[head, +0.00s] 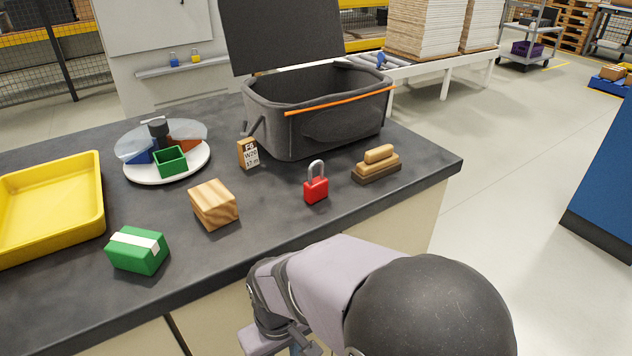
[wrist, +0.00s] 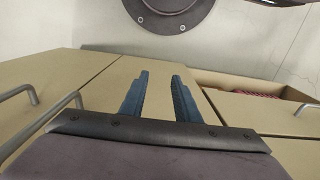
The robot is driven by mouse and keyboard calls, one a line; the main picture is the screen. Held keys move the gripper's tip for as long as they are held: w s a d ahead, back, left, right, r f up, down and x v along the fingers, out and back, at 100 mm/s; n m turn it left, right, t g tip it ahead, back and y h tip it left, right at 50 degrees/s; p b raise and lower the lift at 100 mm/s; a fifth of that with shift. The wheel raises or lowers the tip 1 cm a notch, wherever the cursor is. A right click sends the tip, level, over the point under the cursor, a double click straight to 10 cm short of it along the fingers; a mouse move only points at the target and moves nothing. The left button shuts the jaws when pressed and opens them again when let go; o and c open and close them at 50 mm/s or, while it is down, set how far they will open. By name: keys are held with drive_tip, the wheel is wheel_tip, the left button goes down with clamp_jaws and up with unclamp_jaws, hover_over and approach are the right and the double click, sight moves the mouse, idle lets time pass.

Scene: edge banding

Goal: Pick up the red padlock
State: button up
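The red padlock (head: 316,188) stands upright on the dark worktop (head: 290,215), its grey shackle pointing up. It is near the front edge, between a wooden block and a brush. My gripper shows in the wrist view (wrist: 160,92) with its two blue-grey fingers apart and nothing between them. The wrist view shows cabinet fronts behind the fingers, and the padlock is not in that view. In the head view my arm is in front of the worktop, below the padlock, and the fingertips cannot be made out there.
A wooden block (head: 213,205), a green box (head: 137,250) and a brush (head: 377,165) lie on the worktop. A small label block (head: 248,153) stands before an open black tool bag (head: 310,120). A yellow tray (head: 98,215) and a round divided organizer (head: 140,172) are at the left.

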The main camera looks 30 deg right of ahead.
drive_tip(key=s+d+r+n+g+h+p, duration=0.1)
drive_tip(key=s+r+n+p, duration=0.1)
drive_tip(key=r+p, duration=1.9)
drive_tip(key=s+d+r+n+g+h+p, duration=0.1)
drive_tip(key=d+r+n+p, duration=0.1)
drive_tip(key=r+p, duration=1.9)
wheel_tip(320, 180, down, 3)
drive_tip(key=s+d+n+g+h+b, duration=0.1)
drive_tip(key=d+n+g+h+b, duration=0.1)
drive_tip(key=d+n+h+b, duration=0.1)
drive_tip(key=n+t+h+b, duration=0.9)
drive_tip(key=n+h+b, duration=0.4)
drive_tip(key=b, duration=0.4)
approach(310, 169)
drive_tip(key=shift+d+r+n+y, duration=0.2)
drive_tip(key=shift+d+n+y, duration=0.25)
drive_tip(key=shift+d, duration=0.75)
drive_tip(key=shift+w+a+r+n+t, duration=0.1)
drive_tip(key=shift+w+a+n+t, duration=0.05)
drive_tip(key=shift+w+n+t, duration=0.15)
drive_tip(key=p+x, duration=0.1)
drive_tip(key=x, duration=0.4)
drive_tip(key=shift+d+p, duration=0.3)
drive_tip(key=shift+d, duration=0.05)
drive_tip(key=shift+w+d, duration=0.15)
drive_tip(key=shift+d, duration=0.45)
drive_tip(key=shift+d, duration=0.1)
